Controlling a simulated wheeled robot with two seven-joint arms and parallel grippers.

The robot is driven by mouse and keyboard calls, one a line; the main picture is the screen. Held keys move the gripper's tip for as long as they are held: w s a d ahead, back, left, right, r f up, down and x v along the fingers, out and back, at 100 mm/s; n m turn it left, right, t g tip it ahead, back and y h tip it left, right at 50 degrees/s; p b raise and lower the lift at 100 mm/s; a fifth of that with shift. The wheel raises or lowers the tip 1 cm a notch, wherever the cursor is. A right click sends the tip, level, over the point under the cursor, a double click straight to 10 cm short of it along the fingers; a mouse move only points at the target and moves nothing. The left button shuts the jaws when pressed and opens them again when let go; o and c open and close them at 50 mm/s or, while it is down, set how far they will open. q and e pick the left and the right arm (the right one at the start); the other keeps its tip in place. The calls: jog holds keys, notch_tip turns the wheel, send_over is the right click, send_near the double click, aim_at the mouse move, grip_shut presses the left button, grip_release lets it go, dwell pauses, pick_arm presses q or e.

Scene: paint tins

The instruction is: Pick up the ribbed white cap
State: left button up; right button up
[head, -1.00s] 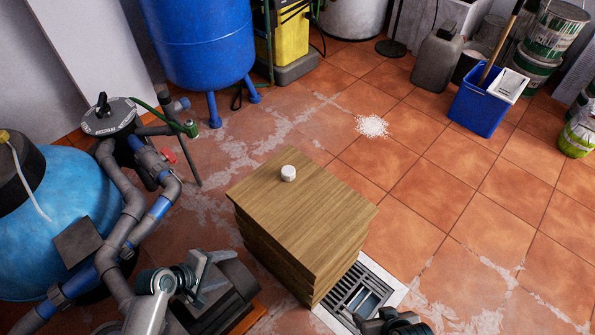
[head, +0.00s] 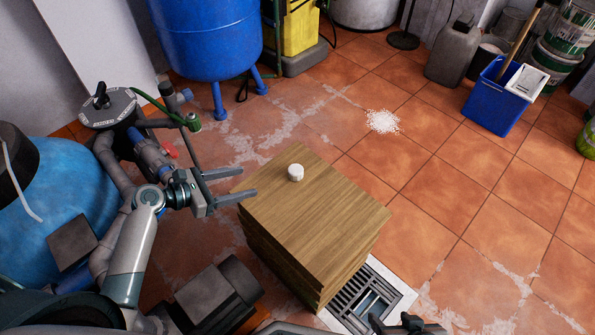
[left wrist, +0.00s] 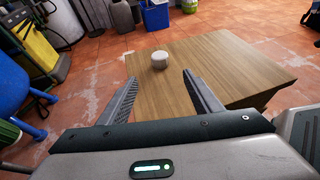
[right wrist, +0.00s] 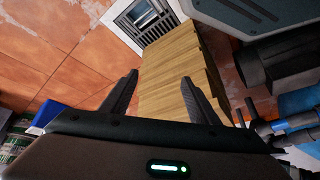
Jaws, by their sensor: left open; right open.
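The ribbed white cap (head: 295,172) is a small round white piece on the wooden block's top (head: 320,220), near its far left side. It also shows in the left wrist view (left wrist: 159,60), ahead of and between the two fingers. My left gripper (head: 236,185) is open and empty, left of the cap and apart from it, its fingers pointing towards the block. My right gripper (head: 408,326) is at the bottom edge of the head view, mostly cut off. In the right wrist view (right wrist: 155,88) its fingers are open and empty, with the block's stacked side beyond.
A floor drain (head: 370,300) lies beside the block at the front right. A blue tank (head: 207,40) stands behind, and pipes (head: 150,150) with a light-blue vessel (head: 60,200) stand at the left. White granules (head: 382,121) lie on the tiles. The right floor is mostly clear.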

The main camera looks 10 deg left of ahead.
pick_arm(q)
jog(key=b, duration=0.2)
send_near(292, 171)
jog(key=x, duration=0.3)
jog(key=shift+w+d+f, duration=0.1)
jog(key=shift+d+f, duration=0.05)
jog(key=shift+f, duration=0.05)
jog(key=shift+w+d+f, duration=0.1)
jog(key=shift+w+d, duration=0.05)
jog(key=shift+w, duration=0.05)
pick_arm(e)
jog(key=a, duration=0.1)
jog(key=a+t, duration=0.1)
jog(key=w+a+y, duration=0.1)
jog(key=shift+w+r+t, duration=0.1)
jog(key=shift+r+t, duration=0.2)
jog(key=shift+t, duration=0.1)
pick_arm(q)
jog(key=shift+d, duration=0.1)
pick_arm(e)
jog(key=shift+d, duration=0.15)
